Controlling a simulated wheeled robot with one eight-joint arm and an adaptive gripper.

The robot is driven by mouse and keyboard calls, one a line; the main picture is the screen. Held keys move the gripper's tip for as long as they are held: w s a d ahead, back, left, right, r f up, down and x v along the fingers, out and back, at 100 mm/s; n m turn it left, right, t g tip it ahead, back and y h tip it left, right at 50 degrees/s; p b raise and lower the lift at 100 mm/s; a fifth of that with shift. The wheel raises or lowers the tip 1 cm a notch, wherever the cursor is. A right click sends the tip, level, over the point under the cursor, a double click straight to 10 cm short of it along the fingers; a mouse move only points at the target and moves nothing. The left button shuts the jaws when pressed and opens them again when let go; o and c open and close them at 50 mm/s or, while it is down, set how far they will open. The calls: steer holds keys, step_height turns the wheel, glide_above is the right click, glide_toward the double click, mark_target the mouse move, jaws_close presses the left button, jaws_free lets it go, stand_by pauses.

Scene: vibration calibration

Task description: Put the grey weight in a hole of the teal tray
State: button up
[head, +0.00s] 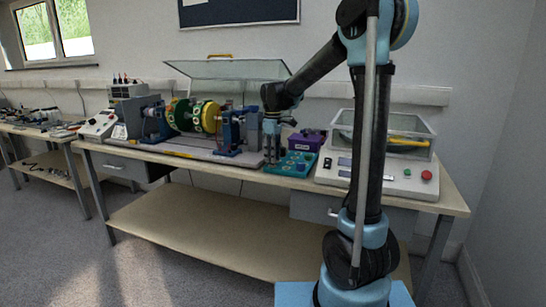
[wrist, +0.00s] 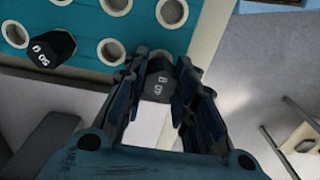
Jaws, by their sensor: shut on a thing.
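The teal tray (head: 285,169) lies near the front edge of the bench, and its round, pale-rimmed holes show in the wrist view (wrist: 88,22). My gripper (head: 272,160) points down at the tray's left side. In the wrist view my gripper (wrist: 160,92) is shut on a dark grey weight (wrist: 159,86) with pale marking, held between the two fingers near the tray's edge. I cannot tell how high its lower end is. Another dark weight (wrist: 52,48), with a marking like "50", stands at the tray's left part in the wrist view.
A purple bin (head: 306,141) stands behind the tray. A white machine with a clear cover (head: 380,179) is to the right. A rig with a green and yellow drum (head: 195,117) is to the left. The floor in front is clear.

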steer(key=shift+f, duration=0.95)
stand_by(0.8)
steer(key=o, duration=1.1)
steer(key=shift+c, duration=0.2)
step_height(320, 180, up, 12)
steer(key=shift+w+f, duration=0.1)
steer(key=s+d+f+m, duration=0.2)
steer(key=s+d+m, duration=0.1)
steer(key=s+d, duration=0.55)
steer(key=s+d+f+m+t, duration=0.1)
steer(key=s+d+f+m, duration=0.4)
steer(key=s+f, duration=0.4)
steer(key=s+d+f+m+t, duration=0.1)
steer(key=s+d+f+m, duration=0.4)
steer(key=s, duration=0.9)
steer(key=d+f, duration=0.3)
steer(key=f, duration=0.2)
steer(key=shift+s+m, duration=0.2)
steer(key=shift+m, duration=0.2)
